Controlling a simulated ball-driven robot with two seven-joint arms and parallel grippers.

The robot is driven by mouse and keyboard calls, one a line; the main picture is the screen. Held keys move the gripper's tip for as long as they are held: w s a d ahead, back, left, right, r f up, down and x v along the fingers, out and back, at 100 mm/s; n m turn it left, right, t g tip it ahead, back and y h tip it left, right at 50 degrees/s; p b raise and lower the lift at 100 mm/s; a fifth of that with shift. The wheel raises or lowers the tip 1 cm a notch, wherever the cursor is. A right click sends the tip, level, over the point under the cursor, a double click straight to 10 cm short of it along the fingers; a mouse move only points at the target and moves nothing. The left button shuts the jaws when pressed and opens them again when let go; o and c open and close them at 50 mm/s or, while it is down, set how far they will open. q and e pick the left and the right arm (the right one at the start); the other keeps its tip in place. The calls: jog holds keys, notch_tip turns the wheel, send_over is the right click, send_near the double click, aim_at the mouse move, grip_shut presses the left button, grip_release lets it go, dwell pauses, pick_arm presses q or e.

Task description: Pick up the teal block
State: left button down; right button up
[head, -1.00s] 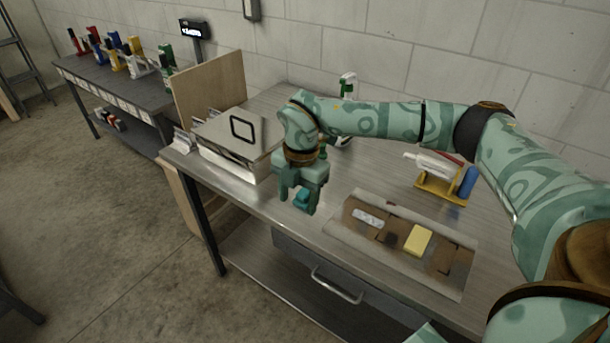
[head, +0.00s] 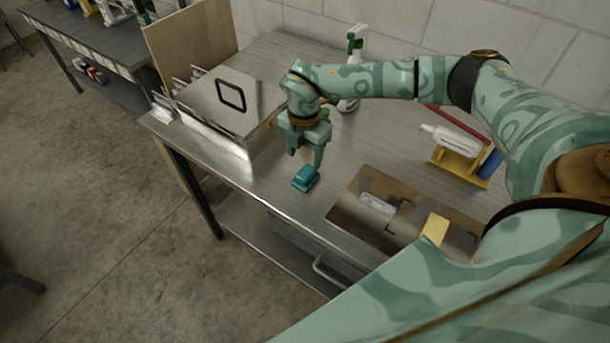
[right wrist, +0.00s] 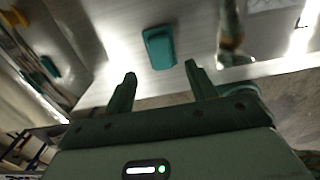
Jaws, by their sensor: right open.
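The teal block (head: 306,178) lies on the metal bench top near its front edge, in the head view. My right gripper (head: 304,160) is open and empty just above and behind it, fingers pointing down. In the right wrist view the teal block (right wrist: 159,47) lies beyond the two open fingertips (right wrist: 160,71), roughly in line with the gap between them. A clear gap separates the fingers from the block there. My left gripper is in neither view.
A metal box (head: 222,106) stands left of the gripper. A shallow tray (head: 343,208) with a yellow block (head: 435,229) lies to the right. A spray bottle (head: 352,62) stands behind, and a yellow holder (head: 457,165) with a white bottle is farther right. Bench around the block is clear.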

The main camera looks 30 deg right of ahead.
aim_at(306, 171)
notch_tip(306, 171, down, 7)
jog(key=shift+d+r+b, duration=0.15)
jog(key=shift+b, duration=0.2)
jog(key=shift+s, duration=0.1)
jog(key=c, duration=1.1)
